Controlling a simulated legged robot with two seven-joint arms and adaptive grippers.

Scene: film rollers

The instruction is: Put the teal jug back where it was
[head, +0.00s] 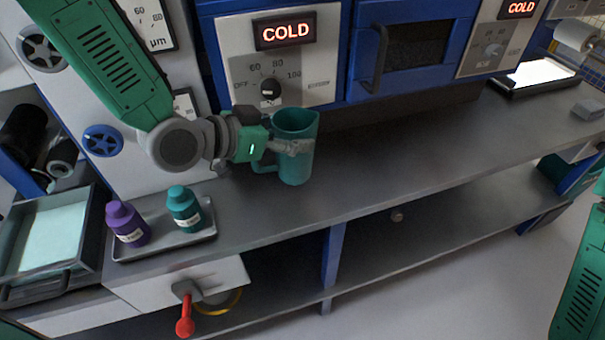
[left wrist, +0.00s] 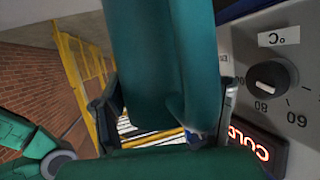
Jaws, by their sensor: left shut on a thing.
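The teal jug (head: 293,165) is upright at the bench (head: 400,160), in front of the blue oven units. I cannot tell whether its base touches the bench top. My left gripper (head: 290,147) comes in from the left and is shut on the jug on its handle side. In the left wrist view the teal of the jug (left wrist: 155,60) fills the middle between the fingers (left wrist: 165,115) and hides much behind it. Only green links of my right arm show at the right edge of the head view; its gripper is out of sight.
A small tray (head: 165,248) holds a purple bottle (head: 127,224) and a teal bottle (head: 185,209) left of the jug. A dial panel (head: 280,70) and COLD sign (head: 286,30) stand behind. A red-handled lever (head: 185,325) juts out below.

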